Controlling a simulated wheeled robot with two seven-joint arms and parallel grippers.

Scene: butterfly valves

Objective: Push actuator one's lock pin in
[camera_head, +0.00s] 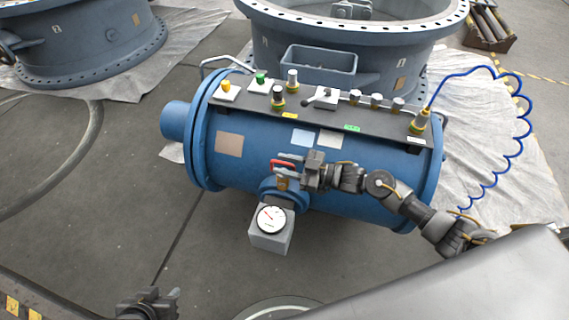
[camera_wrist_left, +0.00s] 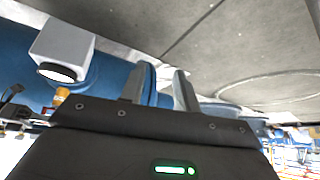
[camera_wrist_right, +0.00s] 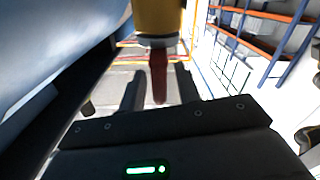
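Actuator one appears to be the blue cylinder (camera_head: 240,165), lying on its side in the head view. A red handle (camera_head: 286,165) on a brass fitting (camera_head: 282,184) sits on its near side. My right gripper (camera_head: 303,172) is beside it. In the right wrist view a red stem (camera_wrist_right: 158,75) under a yellow body (camera_wrist_right: 157,18) shows between the open fingers, with gaps on both sides. I cannot tell which part is the lock pin. My left gripper (camera_head: 148,303) is low in the head view, away from the cylinder; its fingers (camera_wrist_left: 160,88) are open and empty.
A dial gauge (camera_head: 271,219) in a grey box hangs below the fitting. A dark panel (camera_head: 320,112) on top carries several knobs and switches. A blue coiled hose (camera_head: 515,90) runs at right. Large valve bodies (camera_head: 90,45) stand behind.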

